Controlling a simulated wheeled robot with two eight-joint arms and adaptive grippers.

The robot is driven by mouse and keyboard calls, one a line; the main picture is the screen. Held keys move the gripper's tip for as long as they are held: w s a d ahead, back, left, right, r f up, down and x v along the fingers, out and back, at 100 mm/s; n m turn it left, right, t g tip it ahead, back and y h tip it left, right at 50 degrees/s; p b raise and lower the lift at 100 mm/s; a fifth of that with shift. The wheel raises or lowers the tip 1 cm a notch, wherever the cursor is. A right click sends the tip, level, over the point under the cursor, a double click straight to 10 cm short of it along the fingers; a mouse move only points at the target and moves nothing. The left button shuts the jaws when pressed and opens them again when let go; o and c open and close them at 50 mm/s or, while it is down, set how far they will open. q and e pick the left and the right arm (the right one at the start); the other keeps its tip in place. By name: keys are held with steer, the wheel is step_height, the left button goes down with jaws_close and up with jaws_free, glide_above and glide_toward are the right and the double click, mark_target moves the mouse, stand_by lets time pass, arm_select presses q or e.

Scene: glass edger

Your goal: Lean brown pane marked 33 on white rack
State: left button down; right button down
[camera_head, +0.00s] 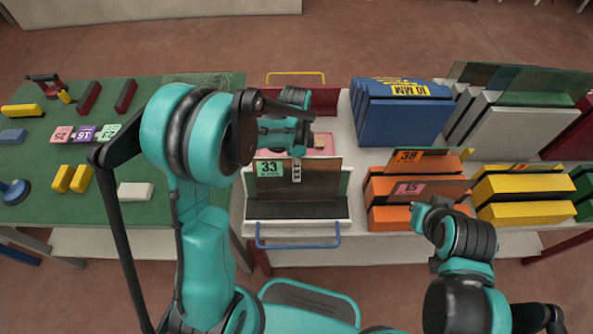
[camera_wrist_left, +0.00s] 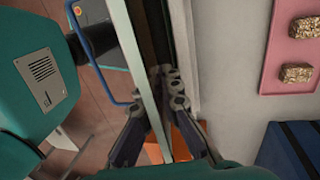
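The brown pane (camera_head: 323,178) with a green tag reading 33 stands upright in a white holder (camera_head: 347,215) with a dark front and a blue handle. My left gripper (camera_head: 296,172) reaches down over its top edge from behind. In the left wrist view the pane shows edge-on (camera_wrist_left: 138,60) between the fingers of my left gripper (camera_wrist_left: 165,95), which look shut on it. A white rack (camera_head: 505,130) with grey and greenish panes stands at the right. My right gripper (camera_head: 422,215) is by the orange rack, and its fingers are too unclear to judge.
An orange rack (camera_head: 385,218) holds panes tagged 38 and 15. A blue rack (camera_head: 400,120) and a yellow rack (camera_head: 525,212) stand near. A pink tray (camera_head: 323,142) lies behind the pane. The green table (camera_head: 60,205) at left carries blocks and numbered tags.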

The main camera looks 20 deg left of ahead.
arm_select(q)
steer(key=shift+w+a, duration=0.1)
steer(key=shift+w, duration=0.1)
steer(key=c, duration=1.7)
jaws_free()
steer(key=shift+o, duration=0.3)
steer(key=shift+w+f, duration=0.1)
steer(key=v, duration=1.2)
